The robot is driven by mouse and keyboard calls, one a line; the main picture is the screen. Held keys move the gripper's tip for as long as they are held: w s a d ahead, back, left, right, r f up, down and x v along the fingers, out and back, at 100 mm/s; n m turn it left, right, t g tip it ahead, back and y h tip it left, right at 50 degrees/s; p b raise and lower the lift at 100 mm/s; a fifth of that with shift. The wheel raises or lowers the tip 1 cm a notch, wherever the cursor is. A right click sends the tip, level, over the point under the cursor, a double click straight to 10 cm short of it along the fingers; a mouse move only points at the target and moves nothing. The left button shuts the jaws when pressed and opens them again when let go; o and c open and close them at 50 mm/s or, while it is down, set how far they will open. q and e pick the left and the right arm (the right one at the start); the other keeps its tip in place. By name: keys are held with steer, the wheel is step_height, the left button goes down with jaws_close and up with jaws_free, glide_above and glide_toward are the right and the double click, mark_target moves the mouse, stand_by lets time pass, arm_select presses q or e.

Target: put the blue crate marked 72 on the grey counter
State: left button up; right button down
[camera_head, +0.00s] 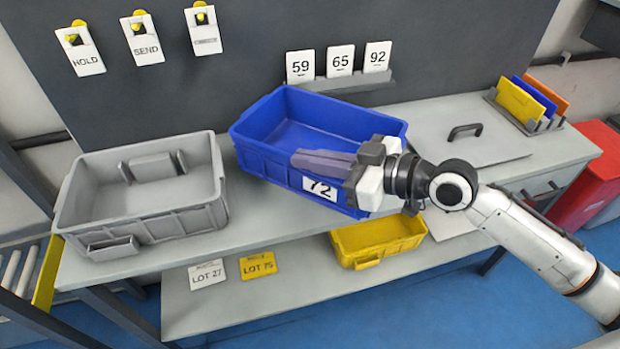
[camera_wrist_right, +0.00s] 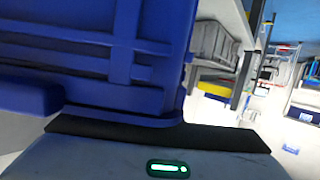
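The blue crate (camera_head: 262,153) marked 72 is at the middle of the grey counter (camera_head: 262,222), turned at an angle, with its empty inside showing. Its label 72 (camera_head: 320,187) is on the front wall. Its near right corner reaches the counter's front edge; I cannot tell whether its base rests on the counter or is a little above it. My right gripper (camera_head: 312,163) is at the front rim above the label, fingers pointing left. The crate's blue wall (camera_wrist_right: 90,60) fills much of the right wrist view. Whether the fingers are closed on it is unclear. My left gripper is out of view.
An empty grey crate (camera_head: 150,225) stands on the counter at left. A lidded panel with a black handle (camera_head: 465,131) is at right, beside upright coloured plates (camera_head: 525,103). A yellow bin (camera_head: 378,240) sits on the lower shelf. Cards 59, 65 and 92 stand behind.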

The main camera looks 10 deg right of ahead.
mark_target(310, 195)
step_height(310, 195, down, 4)
steer(key=shift+r+b, duration=0.1)
steer(key=shift+b, duration=0.25)
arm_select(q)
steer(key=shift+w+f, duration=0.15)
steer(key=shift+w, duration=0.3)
arm_select(e)
steer(key=shift+w+f, duration=0.1)
steer(key=shift+f, duration=0.4)
steer(key=c, duration=2.4)
jaws_free()
steer(key=shift+f, duration=0.25)
steer(key=o, duration=0.4)
steer(key=shift+c, duration=0.2)
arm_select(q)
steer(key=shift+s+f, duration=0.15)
arm_select(e)
steer(key=shift+o, duration=0.2)
steer(key=shift+r, duration=0.15)
